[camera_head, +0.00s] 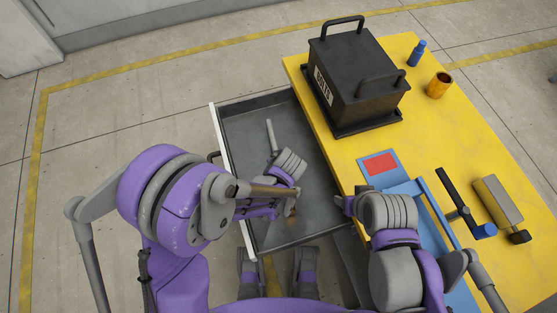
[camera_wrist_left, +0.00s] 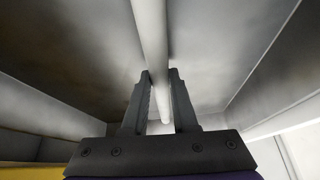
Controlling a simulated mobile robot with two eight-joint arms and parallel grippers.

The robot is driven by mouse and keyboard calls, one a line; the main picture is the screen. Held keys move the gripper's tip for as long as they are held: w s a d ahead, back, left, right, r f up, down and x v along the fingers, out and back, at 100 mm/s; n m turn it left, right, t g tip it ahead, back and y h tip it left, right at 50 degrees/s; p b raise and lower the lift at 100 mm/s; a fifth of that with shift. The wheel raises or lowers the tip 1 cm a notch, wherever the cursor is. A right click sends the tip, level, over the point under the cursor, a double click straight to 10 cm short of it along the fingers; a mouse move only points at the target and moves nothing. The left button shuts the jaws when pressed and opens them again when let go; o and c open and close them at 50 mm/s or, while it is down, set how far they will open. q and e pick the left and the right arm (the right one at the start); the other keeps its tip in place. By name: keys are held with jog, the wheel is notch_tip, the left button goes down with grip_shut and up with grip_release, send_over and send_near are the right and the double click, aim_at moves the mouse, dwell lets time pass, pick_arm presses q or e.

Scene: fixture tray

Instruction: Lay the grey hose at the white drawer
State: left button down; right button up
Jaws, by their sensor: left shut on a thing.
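The grey hose (camera_head: 270,134) shows in the head view as a short pale length over the inside of the open drawer. The drawer has a white front (camera_head: 231,185) and a dark grey floor. My left gripper (camera_head: 276,153) is over the drawer, its fingers mostly hidden by my wrist. In the left wrist view, the left gripper (camera_wrist_left: 161,82) is shut on the hose (camera_wrist_left: 150,32), which runs between its two fingers. Whether the hose touches the drawer floor cannot be told. My right gripper (camera_head: 345,204) is near the table's edge; its fingers are unclear.
The yellow table (camera_head: 440,135) lies right of the drawer. It carries a black handled box (camera_head: 360,75), a blue bottle (camera_head: 417,52), an orange cup (camera_head: 439,86), a blue tray (camera_head: 428,205) with a red patch (camera_head: 380,165) beside it, and a grey block tool (camera_head: 498,199).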

pick_arm(q)
jog(key=shift+f+b, duration=0.4)
jog(key=shift+f, duration=0.1)
pick_arm(e)
jog(key=shift+f, duration=0.45)
pick_arm(q)
jog(key=c, duration=0.6)
grip_release()
jog(key=shift+s, duration=0.1)
